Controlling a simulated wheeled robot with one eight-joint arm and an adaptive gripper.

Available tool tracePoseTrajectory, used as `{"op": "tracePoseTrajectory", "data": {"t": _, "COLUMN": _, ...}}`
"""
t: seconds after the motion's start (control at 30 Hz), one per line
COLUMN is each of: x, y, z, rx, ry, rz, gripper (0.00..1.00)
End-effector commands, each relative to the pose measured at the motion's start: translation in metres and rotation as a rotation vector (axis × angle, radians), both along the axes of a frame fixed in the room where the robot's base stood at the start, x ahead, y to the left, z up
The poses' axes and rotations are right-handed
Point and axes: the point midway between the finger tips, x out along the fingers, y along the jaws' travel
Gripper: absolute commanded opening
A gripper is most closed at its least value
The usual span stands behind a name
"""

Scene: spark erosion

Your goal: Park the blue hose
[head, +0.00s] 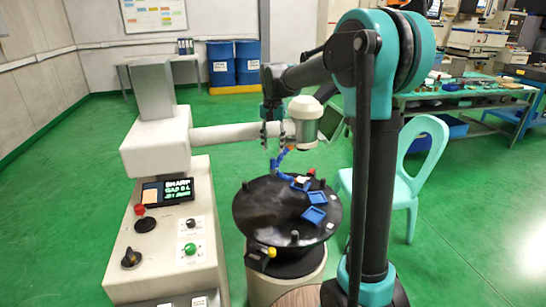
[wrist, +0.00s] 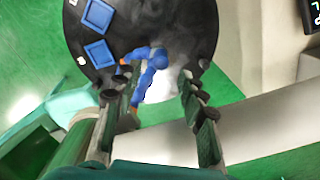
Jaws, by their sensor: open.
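The blue hose (head: 282,155) is a short segmented piece standing over the round black table, below the white machine head. In the wrist view the blue hose (wrist: 150,68) shows bent, with an orange tip at its left end. My gripper (head: 275,133) is beside the machine head, above the table, with its fingers pointing down. In the wrist view my gripper (wrist: 157,92) is open, and part of the hose lies in the gap between the two fingers. I cannot tell whether a finger touches it. The hose's mounting is hidden.
The round black table (head: 262,215) carries blue trays (head: 314,215) and small dark knobs. The white machine head (head: 304,115) and its horizontal arm (head: 225,136) are close to my gripper. A control console (head: 165,240) stands left; a pale green chair (head: 415,175) stands right.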

Motion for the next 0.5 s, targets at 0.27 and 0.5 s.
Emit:
{"op": "tracePoseTrajectory", "data": {"t": 0.27, "x": 0.0, "y": 0.0, "z": 0.039, "rx": 0.0, "ry": 0.0, "rz": 0.0, "gripper": 0.41}}
{"op": "tracePoseTrajectory", "data": {"t": 0.5, "x": 0.0, "y": 0.0, "z": 0.046, "rx": 0.0, "ry": 0.0, "rz": 0.0, "gripper": 0.41}}
